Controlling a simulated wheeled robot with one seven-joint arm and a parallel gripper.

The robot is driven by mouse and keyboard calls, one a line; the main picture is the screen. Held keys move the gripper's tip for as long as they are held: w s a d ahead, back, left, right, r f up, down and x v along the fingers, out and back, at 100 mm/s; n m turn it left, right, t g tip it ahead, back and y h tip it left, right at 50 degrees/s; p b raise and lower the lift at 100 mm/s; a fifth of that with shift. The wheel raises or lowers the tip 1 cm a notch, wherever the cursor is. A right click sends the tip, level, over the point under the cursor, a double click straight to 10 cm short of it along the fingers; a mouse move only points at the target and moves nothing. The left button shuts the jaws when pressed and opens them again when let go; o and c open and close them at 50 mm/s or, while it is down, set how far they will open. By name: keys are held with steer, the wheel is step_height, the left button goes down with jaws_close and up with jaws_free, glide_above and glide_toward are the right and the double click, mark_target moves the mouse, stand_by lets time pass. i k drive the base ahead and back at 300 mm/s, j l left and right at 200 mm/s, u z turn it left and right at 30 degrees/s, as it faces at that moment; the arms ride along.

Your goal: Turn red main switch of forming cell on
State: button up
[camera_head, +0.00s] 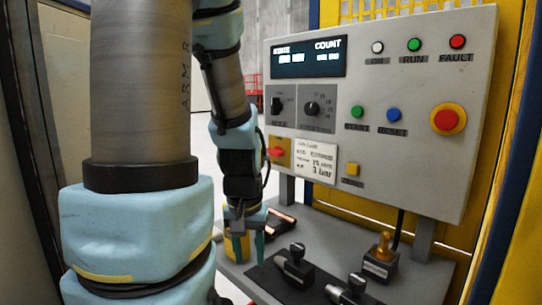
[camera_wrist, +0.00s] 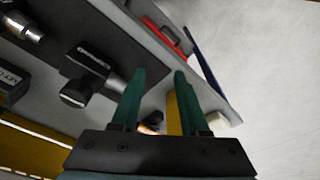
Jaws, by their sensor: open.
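The red main switch (camera_head: 276,152) sits on a yellow plate at the lower left of the grey control panel (camera_head: 385,115). Its handle lies roughly level. My gripper (camera_head: 250,248) hangs below and left of the switch, pointing down, apart from it. In the wrist view my gripper (camera_wrist: 155,95) shows two green fingers, apart and with nothing held between them. The red switch is not in the wrist view.
The panel also bears a red emergency button (camera_head: 447,119), two black knobs (camera_head: 311,108) and small buttons. Below, the grey bench (camera_head: 235,272) carries black clamps (camera_head: 295,266), a copper piece (camera_head: 283,222) and a yellow object (camera_head: 230,246) close by my fingers.

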mark_target(277, 151)
steer(key=j+u, duration=0.15)
steer(key=u, duration=0.2)
steer(key=i+u, duration=0.15)
steer(key=u, duration=0.25)
steer(key=i+j+u, duration=0.35)
steer(key=k+l, duration=0.05)
